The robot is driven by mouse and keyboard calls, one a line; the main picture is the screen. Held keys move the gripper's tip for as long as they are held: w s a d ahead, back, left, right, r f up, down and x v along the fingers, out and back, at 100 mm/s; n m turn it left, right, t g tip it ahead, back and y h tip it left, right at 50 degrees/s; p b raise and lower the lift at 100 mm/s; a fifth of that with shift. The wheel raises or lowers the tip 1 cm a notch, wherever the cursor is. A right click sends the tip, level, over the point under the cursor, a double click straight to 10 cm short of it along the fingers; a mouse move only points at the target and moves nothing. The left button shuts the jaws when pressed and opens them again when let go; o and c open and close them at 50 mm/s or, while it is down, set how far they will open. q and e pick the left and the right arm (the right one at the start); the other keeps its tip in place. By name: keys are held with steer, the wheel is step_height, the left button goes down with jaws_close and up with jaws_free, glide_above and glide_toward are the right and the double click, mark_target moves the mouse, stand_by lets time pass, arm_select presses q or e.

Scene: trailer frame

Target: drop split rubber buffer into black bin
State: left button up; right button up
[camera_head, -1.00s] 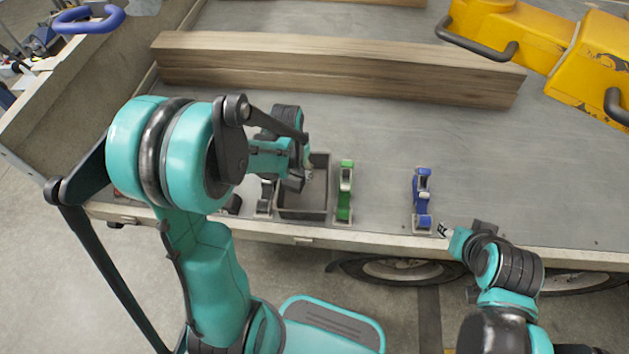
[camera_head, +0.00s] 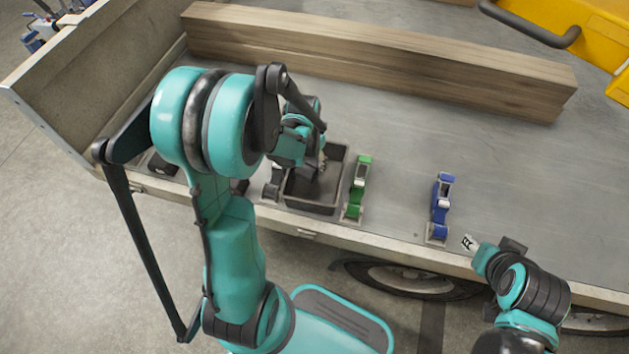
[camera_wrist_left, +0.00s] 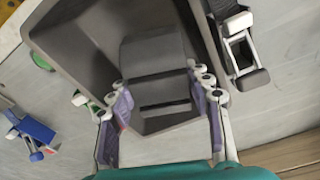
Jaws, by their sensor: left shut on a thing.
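The black bin (camera_head: 312,205) is an open dark box near the front edge of the trailer bed in the head view. It also fills much of the left wrist view (camera_wrist_left: 72,50). My left gripper (camera_head: 318,166) is over the bin. In the left wrist view its purple-padded fingers (camera_wrist_left: 163,112) are shut on a dark grey block with a slot, the split rubber buffer (camera_wrist_left: 152,52). The buffer shows against the bin's inside; its height above the floor is unclear. My right gripper (camera_head: 468,243) is by the bed's front edge, too small to read.
A green clamp (camera_head: 358,187) stands just right of the bin, a blue clamp (camera_head: 440,207) farther right, and a dark clamp (camera_head: 272,184) at its left. Long wooden beams (camera_head: 380,58) lie behind. The bed between beams and clamps is clear.

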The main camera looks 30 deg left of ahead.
arm_select(q)
steer(key=o, duration=1.5)
steer(key=shift+c, duration=0.2)
step_height(320, 180, up, 12)
steer(key=s, duration=0.1)
steer(key=shift+s, duration=0.2)
steer(key=shift+d, duration=0.1)
steer(key=s+d+r+t, duration=0.4)
steer(key=s+d+t, duration=0.1)
steer(key=s+d, duration=0.4)
steer(key=shift+s+d+t, duration=0.3)
steer(key=shift+d+t, duration=0.1)
steer(key=shift+d, duration=0.35)
